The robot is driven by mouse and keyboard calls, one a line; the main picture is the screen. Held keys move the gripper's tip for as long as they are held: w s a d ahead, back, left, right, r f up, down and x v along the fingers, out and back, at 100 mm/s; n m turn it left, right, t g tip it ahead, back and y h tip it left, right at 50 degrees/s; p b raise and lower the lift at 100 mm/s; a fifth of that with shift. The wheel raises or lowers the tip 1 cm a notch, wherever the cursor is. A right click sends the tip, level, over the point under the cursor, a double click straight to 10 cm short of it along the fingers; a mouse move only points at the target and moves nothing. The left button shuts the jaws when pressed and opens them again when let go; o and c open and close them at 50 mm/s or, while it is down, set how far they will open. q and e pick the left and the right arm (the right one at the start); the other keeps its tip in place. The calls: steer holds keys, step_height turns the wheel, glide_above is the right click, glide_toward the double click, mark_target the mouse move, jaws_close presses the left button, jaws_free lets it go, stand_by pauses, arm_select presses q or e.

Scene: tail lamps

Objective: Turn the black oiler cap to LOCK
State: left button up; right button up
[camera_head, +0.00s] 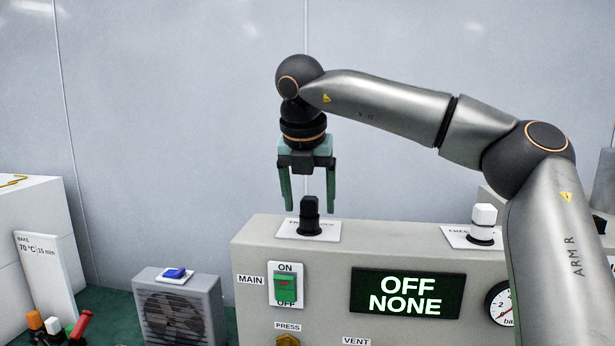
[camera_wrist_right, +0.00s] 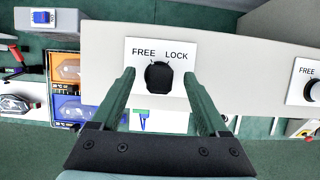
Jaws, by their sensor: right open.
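The black oiler cap (camera_head: 309,216) stands upright on a white label plate on top of the grey machine panel. In the right wrist view the cap (camera_wrist_right: 159,77) sits below the words FREE and LOCK, with a small mark near its upper left edge, toward FREE. My right gripper (camera_head: 308,208) points down above the panel, its green fingers apart on either side of the cap's upper part. In the right wrist view my right gripper (camera_wrist_right: 163,80) is open, with visible gaps between its fingers and the cap. My left gripper is not in view.
A white cap (camera_head: 483,222) on its own plate stands to the right on the same panel (camera_head: 330,262). The panel front has a green MAIN switch (camera_head: 286,289) and a display (camera_head: 406,293) reading OFF NONE. A grey fan box (camera_head: 180,305) stands at left.

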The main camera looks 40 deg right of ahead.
steer(key=shift+x, duration=0.75)
steer(key=shift+c, duration=0.4)
jaws_close()
